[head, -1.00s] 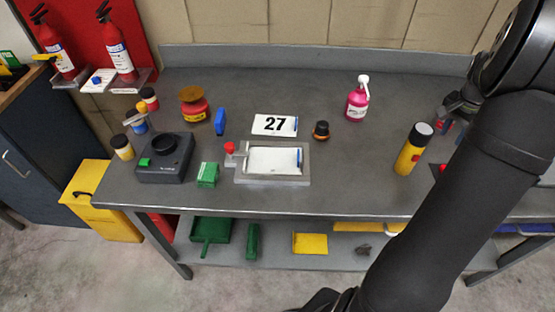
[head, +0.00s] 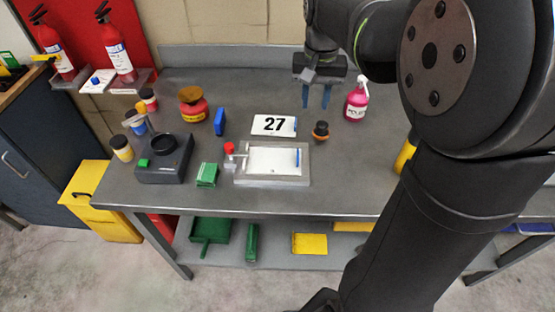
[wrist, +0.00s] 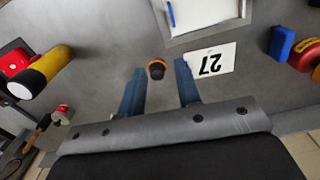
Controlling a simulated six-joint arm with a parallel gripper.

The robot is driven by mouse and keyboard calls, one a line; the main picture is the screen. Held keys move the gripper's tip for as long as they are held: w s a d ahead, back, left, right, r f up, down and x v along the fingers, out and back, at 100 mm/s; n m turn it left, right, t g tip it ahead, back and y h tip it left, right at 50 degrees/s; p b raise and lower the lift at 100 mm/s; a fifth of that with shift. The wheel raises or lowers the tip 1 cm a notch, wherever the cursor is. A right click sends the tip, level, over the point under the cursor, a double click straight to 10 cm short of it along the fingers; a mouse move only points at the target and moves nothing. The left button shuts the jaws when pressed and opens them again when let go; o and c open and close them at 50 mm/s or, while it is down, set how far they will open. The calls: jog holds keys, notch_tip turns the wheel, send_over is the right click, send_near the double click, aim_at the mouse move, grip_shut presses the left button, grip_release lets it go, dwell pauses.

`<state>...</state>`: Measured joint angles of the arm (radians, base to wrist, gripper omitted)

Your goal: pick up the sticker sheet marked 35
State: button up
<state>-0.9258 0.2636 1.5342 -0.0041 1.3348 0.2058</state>
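A white sheet marked 27 (head: 273,126) lies flat on the grey bench, behind a clamp board; it also shows upside down in the wrist view (wrist: 212,64). I see no sheet marked 35 in either view. My gripper (head: 316,97) is above the back of the bench, to the right of the 27 sheet. Its two blue fingers are apart with nothing held between them, as the wrist view (wrist: 160,85) also shows. The far finger ends lie near a small black and orange object (wrist: 156,69) in that view.
A clamp board (head: 273,162) with a white sheet and blue pen sits in front. A pink bottle (head: 356,104) stands close right of my gripper. A black device (head: 164,160), red pot (head: 194,107) and blue block (head: 220,122) are left.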

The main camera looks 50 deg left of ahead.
aim_at(274, 158)
jog(key=shift+n, duration=0.4)
jog(key=f, duration=0.4)
jog(key=s+f, duration=0.1)
jog(key=f, duration=0.2)
jog(key=s+f, duration=0.1)
jog(key=f, duration=0.3)
jog(key=shift+s+a+f, duration=0.25)
jog(key=shift+a+f, duration=0.05)
jog(key=shift+a, duration=0.1)
jog(key=shift+s+a+f, duration=0.15)
jog(key=shift+f, duration=1.15)
jog(key=shift+s+a+f, duration=0.1)
jog(key=shift+f, duration=1.2)
grip_shut()
